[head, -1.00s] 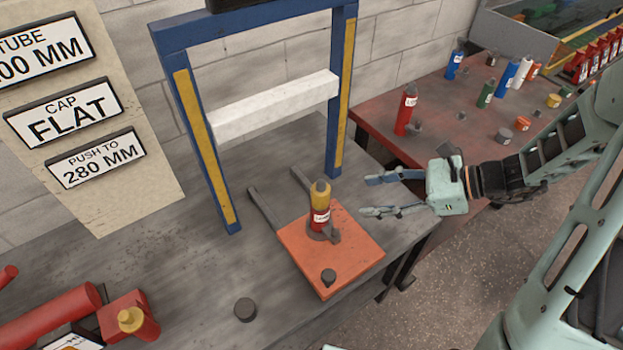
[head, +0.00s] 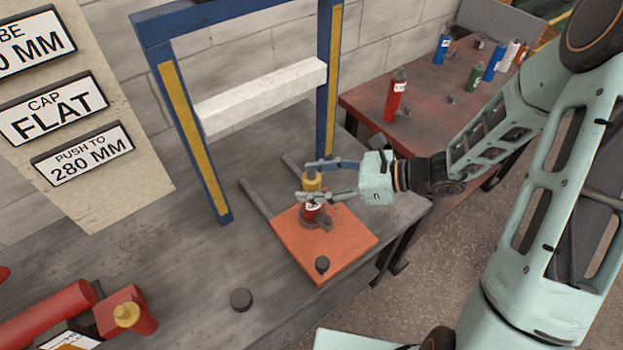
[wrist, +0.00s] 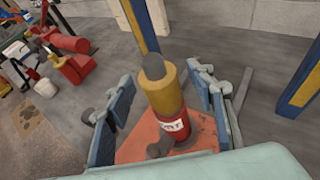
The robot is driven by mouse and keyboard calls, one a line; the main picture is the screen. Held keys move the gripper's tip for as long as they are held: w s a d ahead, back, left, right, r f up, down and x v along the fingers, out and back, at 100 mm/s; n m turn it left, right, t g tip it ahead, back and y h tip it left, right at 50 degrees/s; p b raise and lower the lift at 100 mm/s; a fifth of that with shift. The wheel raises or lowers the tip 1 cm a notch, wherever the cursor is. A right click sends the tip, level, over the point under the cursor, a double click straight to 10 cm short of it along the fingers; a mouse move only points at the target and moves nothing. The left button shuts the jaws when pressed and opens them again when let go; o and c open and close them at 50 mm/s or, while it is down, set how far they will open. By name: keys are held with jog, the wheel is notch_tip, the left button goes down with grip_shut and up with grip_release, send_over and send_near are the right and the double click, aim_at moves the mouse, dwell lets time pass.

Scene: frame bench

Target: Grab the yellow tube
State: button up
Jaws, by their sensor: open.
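The yellow tube (head: 312,182) stands upright on the orange plate (head: 345,245), with a red lower part bearing a white label, and a dark grey cap. In the wrist view the tube (wrist: 163,98) rises between my two open blue-padded fingers. In the head view my gripper (head: 312,180) reaches in from the right with its fingers on either side of the tube, partly hiding it. The jaws are open, and the wrist view shows room on both sides of the tube. A dark clamp-like piece (head: 325,222) sits at the tube's foot.
A blue and yellow frame (head: 195,145) with a white crossbar (head: 262,97) stands behind the plate. A dark puck (head: 241,299) and red parts (head: 55,318) lie to the left. A red table (head: 425,120) holds several bottles.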

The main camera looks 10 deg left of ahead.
jog(key=shift+a+f, duration=0.2)
jog(key=shift+a, duration=0.15)
jog(key=shift+c, duration=0.3)
jog(key=c, duration=1.3)
grip_shut()
jog(key=shift+r, duration=0.1)
